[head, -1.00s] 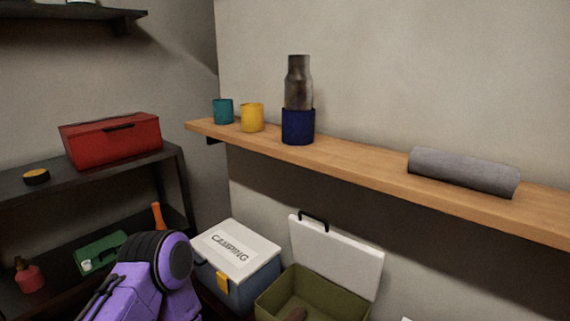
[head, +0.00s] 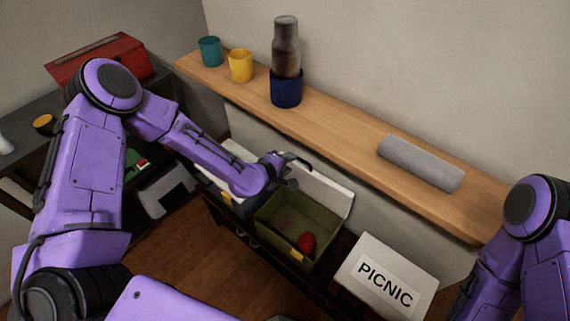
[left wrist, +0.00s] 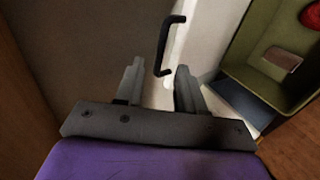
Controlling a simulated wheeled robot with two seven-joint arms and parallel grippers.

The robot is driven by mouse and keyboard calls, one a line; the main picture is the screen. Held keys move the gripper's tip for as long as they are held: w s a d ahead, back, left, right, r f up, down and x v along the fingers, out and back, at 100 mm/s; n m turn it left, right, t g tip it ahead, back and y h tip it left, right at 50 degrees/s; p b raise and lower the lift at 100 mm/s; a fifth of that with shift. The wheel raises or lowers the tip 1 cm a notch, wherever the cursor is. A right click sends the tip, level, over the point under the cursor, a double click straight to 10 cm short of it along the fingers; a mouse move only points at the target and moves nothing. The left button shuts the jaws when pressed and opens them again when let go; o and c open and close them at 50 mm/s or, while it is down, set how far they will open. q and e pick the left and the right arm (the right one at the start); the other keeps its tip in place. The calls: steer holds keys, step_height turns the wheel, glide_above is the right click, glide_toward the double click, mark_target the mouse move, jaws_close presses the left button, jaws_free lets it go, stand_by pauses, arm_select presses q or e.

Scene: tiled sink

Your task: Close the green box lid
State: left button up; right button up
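The green box (head: 263,233) stands on a low dark shelf under the wooden shelf, with a red item and something brownish inside. Its white lid (head: 330,196) is open and tilted back towards the wall. In the left wrist view the lid (left wrist: 205,40) carries a black handle (left wrist: 165,45). My left gripper (head: 287,180) is at the lid's upper left part. In the left wrist view its two fingers (left wrist: 158,72) are apart and empty, with the handle just beyond the gap between them. My right arm shows at the right edge, but its gripper is out of view.
A white-lidded box marked PICNIC (head: 388,280) stands right of the green box. Another white-lidded box (head: 205,190) is on its left, partly behind my left arm. The wooden shelf (head: 335,130) above holds cups, a bottle and a grey roll (head: 420,163).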

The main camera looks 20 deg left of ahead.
mark_target(300, 158)
arm_select(q)
steer(key=b+x, duration=0.5)
steer(key=x, duration=0.3)
steer(key=shift+f, duration=0.2)
